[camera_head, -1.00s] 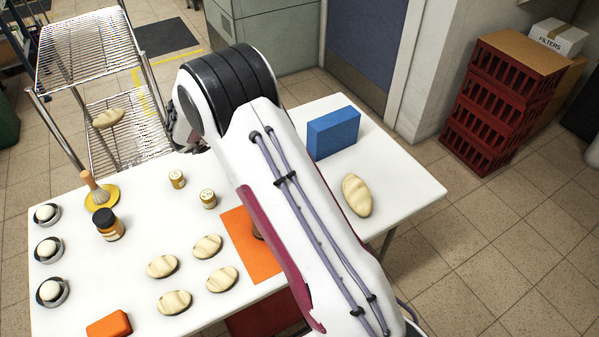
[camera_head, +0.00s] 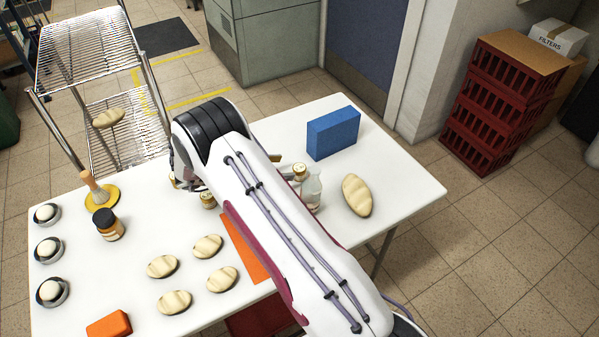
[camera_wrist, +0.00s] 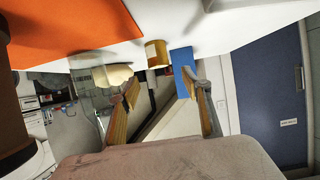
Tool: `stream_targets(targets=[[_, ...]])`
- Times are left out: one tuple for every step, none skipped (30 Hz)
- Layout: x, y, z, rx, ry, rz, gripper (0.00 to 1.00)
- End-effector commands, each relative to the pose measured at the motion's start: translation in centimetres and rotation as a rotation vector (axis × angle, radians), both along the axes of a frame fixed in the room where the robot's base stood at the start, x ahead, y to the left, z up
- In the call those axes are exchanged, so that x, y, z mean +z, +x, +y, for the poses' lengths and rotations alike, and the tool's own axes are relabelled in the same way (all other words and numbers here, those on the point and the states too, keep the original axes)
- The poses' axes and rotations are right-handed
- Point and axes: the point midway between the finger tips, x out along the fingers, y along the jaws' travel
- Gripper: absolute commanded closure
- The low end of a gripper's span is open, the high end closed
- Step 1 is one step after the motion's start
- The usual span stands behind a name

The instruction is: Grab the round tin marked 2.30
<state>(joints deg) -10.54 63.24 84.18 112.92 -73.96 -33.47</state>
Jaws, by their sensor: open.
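A small round tin (camera_head: 300,172) with a gold side and pale lid stands beside a clear glass bottle (camera_head: 311,190). Another small tin (camera_head: 208,199) shows partly at the left edge of my arm. No 2.30 marking is readable on either. My gripper (camera_head: 284,166) shows partly past my arm, close to the tin by the bottle. In the wrist view, which is tilted, its tan fingers (camera_wrist: 163,108) are spread apart and empty. A gold tin (camera_wrist: 157,54) appears beyond and between them, not gripped; I take it to be the one by the bottle.
A blue block (camera_head: 333,133) and a bread loaf (camera_head: 356,195) stand near the bottle. An orange mat (camera_head: 247,245) lies partly under my arm. Several loaves (camera_head: 207,246), a dark-lidded jar (camera_head: 108,224) and a brush (camera_head: 98,190) occupy the left. The table's right corner is clear.

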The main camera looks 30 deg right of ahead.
Motion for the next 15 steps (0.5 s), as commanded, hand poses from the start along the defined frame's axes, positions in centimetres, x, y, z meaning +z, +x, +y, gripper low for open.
stream_targets(targets=[[0.0,0.0,0.0,0.000,0.000,0.000,0.51],[0.0,0.0,0.0,0.000,0.000,0.000,0.51],[-0.1,0.0,-0.1,0.000,0.000,0.000,0.51],[-0.1,0.0,-0.2,0.000,0.000,0.000,0.51],[-0.2,0.0,-0.4,0.000,0.001,0.000,0.51],[-0.3,0.0,-0.6,0.000,0.001,0.000,0.51],[-0.4,0.0,-0.8,0.000,0.001,0.000,0.51],[-0.5,0.0,-1.0,0.000,0.001,0.000,0.51],[-0.7,0.0,-1.3,0.001,0.000,0.000,0.51],[-0.8,0.0,-1.5,0.001,0.000,0.000,0.51],[-0.9,0.0,-1.8,0.000,0.000,0.000,0.51],[-1.0,0.0,-2.0,0.000,0.000,0.000,0.51],[-1.1,0.0,-2.1,0.000,0.000,0.000,0.51],[-1.1,0.0,-2.2,0.000,0.000,-0.001,0.51],[-1.2,0.0,-2.3,0.000,0.000,-0.001,0.51]])
